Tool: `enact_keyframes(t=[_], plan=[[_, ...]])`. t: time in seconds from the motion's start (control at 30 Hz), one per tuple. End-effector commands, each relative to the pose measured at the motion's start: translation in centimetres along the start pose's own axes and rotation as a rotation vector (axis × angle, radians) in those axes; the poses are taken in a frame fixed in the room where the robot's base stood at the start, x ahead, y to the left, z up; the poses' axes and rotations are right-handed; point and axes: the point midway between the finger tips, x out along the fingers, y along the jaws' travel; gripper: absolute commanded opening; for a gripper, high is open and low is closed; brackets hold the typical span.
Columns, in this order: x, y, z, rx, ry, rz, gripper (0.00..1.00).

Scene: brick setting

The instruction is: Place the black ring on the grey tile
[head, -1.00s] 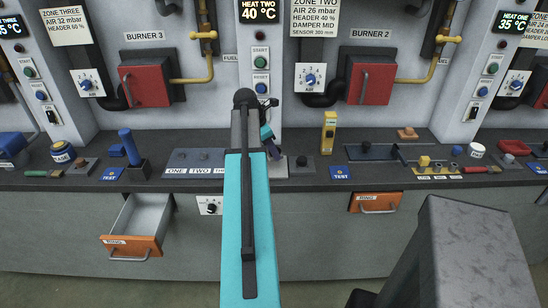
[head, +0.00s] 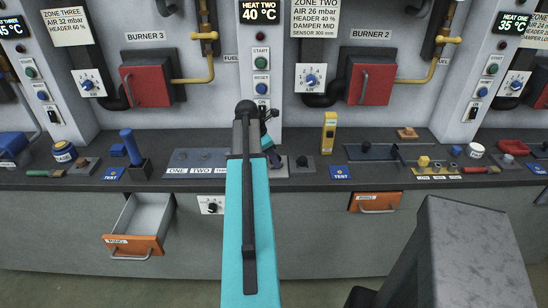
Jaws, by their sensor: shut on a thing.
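My gripper (head: 273,155) is at the work ledge, mostly hidden behind my turquoise arm. It is shut, with a small dark piece at its tips that I take to be the black ring; its shape is too small and covered to make out. A light grey tile (head: 279,171) lies on the dark ledge just below the gripper in the picture, its left part hidden by my arm. I cannot tell whether the dark piece touches the tile.
A small block with a dark knob (head: 302,163) stands right of the tile, with a yellow upright device (head: 329,133) beyond it. A grey panel labelled ONE, TWO (head: 190,160) lies left of my arm. An open drawer (head: 137,232) juts out at lower left.

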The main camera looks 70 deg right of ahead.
Motion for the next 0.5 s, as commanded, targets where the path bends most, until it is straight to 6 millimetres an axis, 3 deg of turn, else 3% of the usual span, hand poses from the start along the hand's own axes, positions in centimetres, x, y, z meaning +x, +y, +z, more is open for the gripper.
enact_keyframes(t=[0.03, 0.13, 0.5], plan=[[0.05, -0.01, -0.01, 0.000, 0.000, 0.000, 0.29], [0.04, 0.00, 0.00, 0.000, 0.000, 0.000, 0.45], [-0.09, -0.01, 0.06, 0.000, 0.000, 0.000, 0.45]])
